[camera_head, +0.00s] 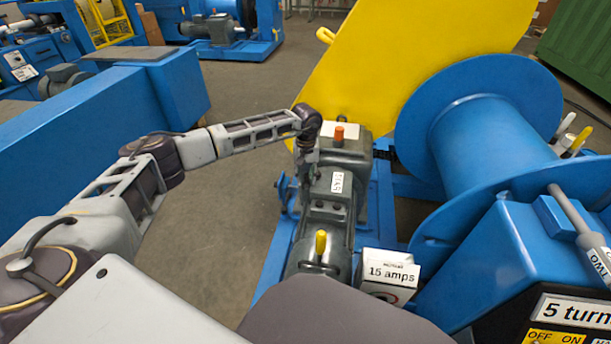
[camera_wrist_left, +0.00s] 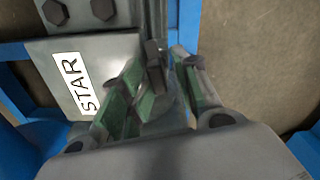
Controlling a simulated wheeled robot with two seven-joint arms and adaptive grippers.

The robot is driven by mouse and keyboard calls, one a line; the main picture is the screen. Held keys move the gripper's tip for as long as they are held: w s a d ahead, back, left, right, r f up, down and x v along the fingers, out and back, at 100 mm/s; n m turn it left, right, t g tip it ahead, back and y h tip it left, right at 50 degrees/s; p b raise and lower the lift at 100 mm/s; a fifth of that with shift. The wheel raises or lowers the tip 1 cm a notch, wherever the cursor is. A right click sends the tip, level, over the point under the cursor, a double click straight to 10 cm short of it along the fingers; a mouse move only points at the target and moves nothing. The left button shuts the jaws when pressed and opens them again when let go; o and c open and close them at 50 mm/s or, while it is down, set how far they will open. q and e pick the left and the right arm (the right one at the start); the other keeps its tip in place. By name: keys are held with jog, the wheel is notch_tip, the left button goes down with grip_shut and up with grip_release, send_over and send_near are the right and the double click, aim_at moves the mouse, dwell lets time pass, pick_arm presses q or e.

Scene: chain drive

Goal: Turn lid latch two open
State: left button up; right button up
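My left arm reaches in from the left in the head view and bends down at the wrist. Its gripper (camera_head: 303,172) is at the left side of a grey machine housing (camera_head: 330,206) with a STAR label (camera_head: 342,182). In the left wrist view, my left gripper (camera_wrist_left: 160,88) has its green-padded fingers apart. A small dark upright tab (camera_wrist_left: 154,66), seemingly a latch, stands between them at the housing's edge. A gap shows towards the right finger; contact on the left is unclear. No number marks the tab. My right gripper is out of view.
An orange knob (camera_head: 339,134) and a yellow-topped handle (camera_head: 321,242) stand on the housing line. A yellow guard (camera_head: 410,60) rises behind, and a large blue reel (camera_head: 480,125) is at right. Open floor (camera_head: 235,215) lies left of the machine.

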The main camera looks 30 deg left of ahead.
aim_at(306, 175)
pick_arm(q)
jog(key=shift+d+r, duration=0.15)
jog(key=shift+r, duration=3.5)
jog(key=shift+a+r, duration=0.2)
jog(key=shift+r, duration=0.15)
jog(key=shift+s, duration=0.15)
